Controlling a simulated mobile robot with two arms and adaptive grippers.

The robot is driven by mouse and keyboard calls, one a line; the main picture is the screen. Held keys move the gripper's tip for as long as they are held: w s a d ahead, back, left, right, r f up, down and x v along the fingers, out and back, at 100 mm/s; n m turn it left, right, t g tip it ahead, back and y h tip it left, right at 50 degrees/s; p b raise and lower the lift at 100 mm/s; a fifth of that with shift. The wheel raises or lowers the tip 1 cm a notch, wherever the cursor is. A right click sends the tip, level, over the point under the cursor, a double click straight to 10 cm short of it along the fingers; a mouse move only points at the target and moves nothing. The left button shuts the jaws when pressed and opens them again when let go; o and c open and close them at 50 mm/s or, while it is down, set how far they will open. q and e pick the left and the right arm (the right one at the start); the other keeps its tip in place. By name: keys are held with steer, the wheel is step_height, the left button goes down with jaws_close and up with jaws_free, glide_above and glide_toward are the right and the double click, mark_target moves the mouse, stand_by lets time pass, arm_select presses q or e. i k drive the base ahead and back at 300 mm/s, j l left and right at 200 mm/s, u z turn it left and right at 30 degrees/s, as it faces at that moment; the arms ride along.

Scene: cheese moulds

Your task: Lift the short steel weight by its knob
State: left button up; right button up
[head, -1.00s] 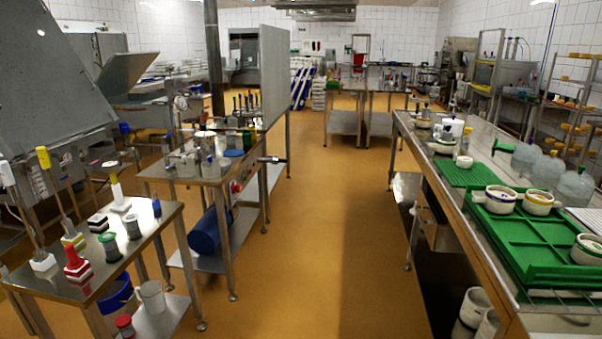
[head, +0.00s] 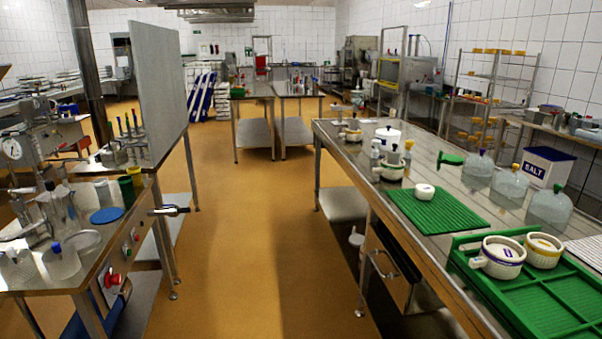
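I cannot clearly single out the short steel weight. On the long steel table at right, a white banded mould (head: 388,171) stands with a small grey piece (head: 395,156) on or behind it. A second small mould (head: 351,136) farther back has a dark knob-like top (head: 353,123). Either top piece could be a weight, but they are too small to tell. Neither of my grippers is in view.
The long table (head: 330,128) also carries a green ribbed mat (head: 437,209), a green tray (head: 549,300) with two white moulds, and several glass domes. A steel bench (head: 103,250) with glassware is at left. The orange floor (head: 240,230) between is clear.

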mark_target(393, 156)
steer(key=i+z, duration=0.45)
steer(key=i+j+z, duration=0.25)
steer(key=z, duration=0.15)
steer(key=i+j+z, duration=0.1)
steer(key=z, duration=0.25)
steer(key=i+j+z, duration=0.1)
steer(key=z, duration=0.3)
steer(key=i+j+z, duration=0.15)
steer(key=z, duration=0.2)
